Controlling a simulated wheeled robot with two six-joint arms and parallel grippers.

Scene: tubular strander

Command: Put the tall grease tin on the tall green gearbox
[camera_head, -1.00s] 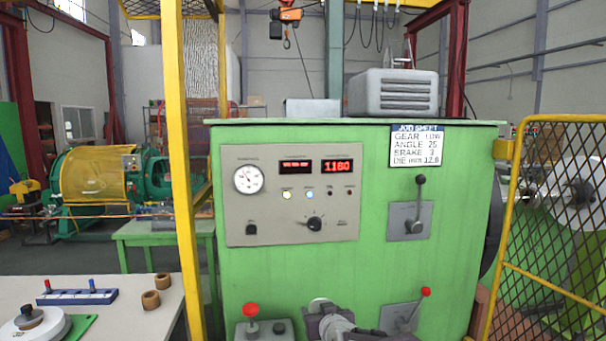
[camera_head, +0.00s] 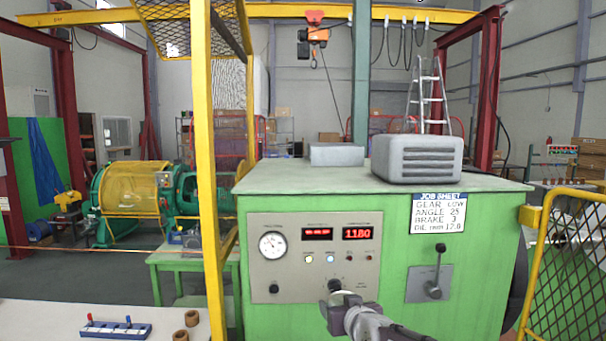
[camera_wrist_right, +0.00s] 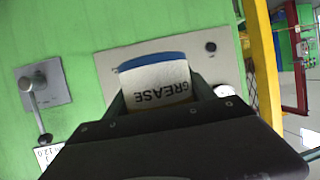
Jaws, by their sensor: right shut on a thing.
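The tall green gearbox (camera_head: 470,285) stands in front of me; its flat top (camera_head: 285,179) shows in the head view. My right gripper (camera_head: 342,300) is in front of its panel, below the level of the top. In the right wrist view the gripper (camera_wrist_right: 160,92) is shut on the white grease tin (camera_wrist_right: 158,84), which has a blue end and dark "GREASE" lettering, upside down in that picture. My left gripper is not in view.
On the gearbox top stand a grey ridged housing (camera_head: 417,158) at right and a low grey box (camera_head: 337,155) at the back. The top's front left is bare. A yellow post (camera_head: 207,180) rises at left; a yellow mesh guard (camera_head: 572,270) stands at right.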

